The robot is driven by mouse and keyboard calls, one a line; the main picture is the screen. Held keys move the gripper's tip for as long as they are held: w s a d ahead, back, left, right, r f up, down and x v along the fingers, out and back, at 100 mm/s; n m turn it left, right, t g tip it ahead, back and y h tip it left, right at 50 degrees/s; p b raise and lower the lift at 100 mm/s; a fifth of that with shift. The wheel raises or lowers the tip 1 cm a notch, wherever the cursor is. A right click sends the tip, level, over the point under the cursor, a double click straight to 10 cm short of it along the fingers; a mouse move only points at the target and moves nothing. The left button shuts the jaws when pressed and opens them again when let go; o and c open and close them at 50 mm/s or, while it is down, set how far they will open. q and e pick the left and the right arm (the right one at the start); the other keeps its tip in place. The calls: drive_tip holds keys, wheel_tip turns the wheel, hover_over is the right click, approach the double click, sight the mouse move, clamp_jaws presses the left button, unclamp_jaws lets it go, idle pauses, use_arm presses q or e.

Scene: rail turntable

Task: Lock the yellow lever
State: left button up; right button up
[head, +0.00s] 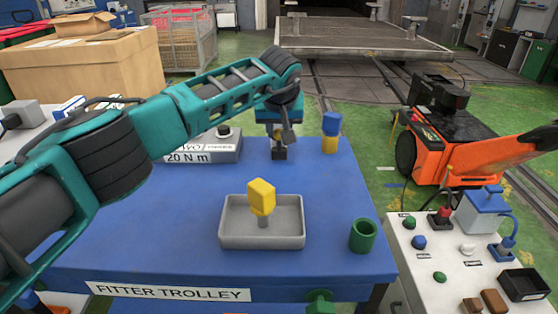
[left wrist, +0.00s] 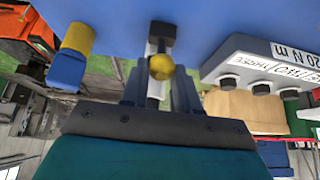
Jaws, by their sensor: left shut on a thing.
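The yellow lever shows in the left wrist view as a round yellow knob (left wrist: 161,67) with a dark block (left wrist: 160,32) beyond it. My left gripper (head: 279,138) points down at the back of the blue trolley top (head: 190,225) and is shut on the lever. The dark block also shows under the gripper in the head view (head: 279,154). The gripper hides most of the lever there, so its exact angle is hard to tell. My right gripper is not in view.
A grey tray (head: 235,240) holds a yellow-headed piece (head: 262,195). A green cup (head: 363,236) stands to its right. A blue and yellow piece (head: 330,132) stands right of the gripper, a labelled grey box (head: 215,147) left. A control bench (head: 430,255) is at right.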

use_arm(q)
drive_tip(key=shift+w+r, duration=0.1)
drive_tip(key=shift+r, duration=0.05)
drive_tip(key=shift+w+r+p, duration=0.25)
drive_tip(key=shift+w+p, duration=0.05)
drive_tip(key=shift+w, duration=0.4)
drive_tip(key=o, duration=0.7)
